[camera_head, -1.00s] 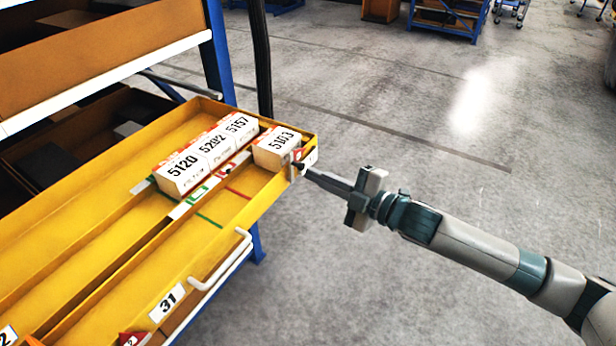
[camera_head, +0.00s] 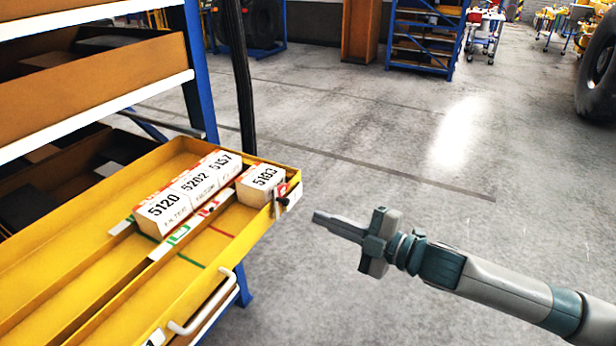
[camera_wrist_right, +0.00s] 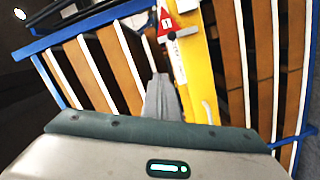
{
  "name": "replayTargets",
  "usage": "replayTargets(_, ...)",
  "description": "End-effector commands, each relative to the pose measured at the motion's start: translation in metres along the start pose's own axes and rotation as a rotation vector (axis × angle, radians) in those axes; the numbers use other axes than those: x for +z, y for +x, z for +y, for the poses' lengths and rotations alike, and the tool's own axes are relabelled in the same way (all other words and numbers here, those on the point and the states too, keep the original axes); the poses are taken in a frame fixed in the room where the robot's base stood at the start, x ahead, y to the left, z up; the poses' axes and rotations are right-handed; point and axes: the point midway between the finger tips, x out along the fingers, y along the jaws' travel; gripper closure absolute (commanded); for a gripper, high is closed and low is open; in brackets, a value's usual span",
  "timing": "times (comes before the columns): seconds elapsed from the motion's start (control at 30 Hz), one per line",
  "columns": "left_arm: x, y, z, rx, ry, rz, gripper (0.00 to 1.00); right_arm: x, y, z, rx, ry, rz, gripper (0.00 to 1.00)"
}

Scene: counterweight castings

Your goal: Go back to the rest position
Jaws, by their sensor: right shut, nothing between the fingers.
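My right gripper (camera_head: 318,217) is shut and empty in the head view. It hangs over open floor to the right of the yellow drawer (camera_head: 238,258), apart from it. Its shut fingers (camera_wrist_right: 161,100) also show in the right wrist view, pointing at the shelving. My left gripper is not in view.
The pulled-out drawer holds white boxes marked 5120 (camera_head: 161,213), 5202 (camera_head: 196,186), 5157 (camera_head: 224,165) and 5183 (camera_head: 262,184). A white handle (camera_head: 207,309) sticks out from its front. A blue-posted shelf (camera_head: 200,75) stands left. The grey floor (camera_head: 400,150) is clear.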

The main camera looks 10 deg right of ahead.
Motion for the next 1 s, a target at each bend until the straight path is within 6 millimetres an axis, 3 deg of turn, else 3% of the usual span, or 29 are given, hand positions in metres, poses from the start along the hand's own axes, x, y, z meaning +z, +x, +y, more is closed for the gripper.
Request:
replayTargets(0.13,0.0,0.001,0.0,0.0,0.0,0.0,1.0,0.006,0.002,-0.003,0.001,0.009,-0.009,1.0)
replayTargets(0.23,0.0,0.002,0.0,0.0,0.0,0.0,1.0,0.021,0.006,-0.011,0.006,0.032,-0.035,1.0)
replayTargets(0.37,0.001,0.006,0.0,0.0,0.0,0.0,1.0,0.06,0.013,-0.034,0.013,0.095,-0.105,1.0)
replayTargets(0.47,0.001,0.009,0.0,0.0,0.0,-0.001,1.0,0.102,0.018,-0.062,0.02,0.168,-0.182,1.0)
replayTargets(0.7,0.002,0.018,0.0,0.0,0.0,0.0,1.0,0.208,0.004,-0.167,0.022,0.376,-0.41,1.0)
replayTargets(0.9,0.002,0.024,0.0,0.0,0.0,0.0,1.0,0.27,-0.031,-0.272,0.005,0.539,-0.594,1.0)
replayTargets(1.0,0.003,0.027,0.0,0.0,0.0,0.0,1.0,0.289,-0.054,-0.328,-0.009,0.618,-0.682,1.0)
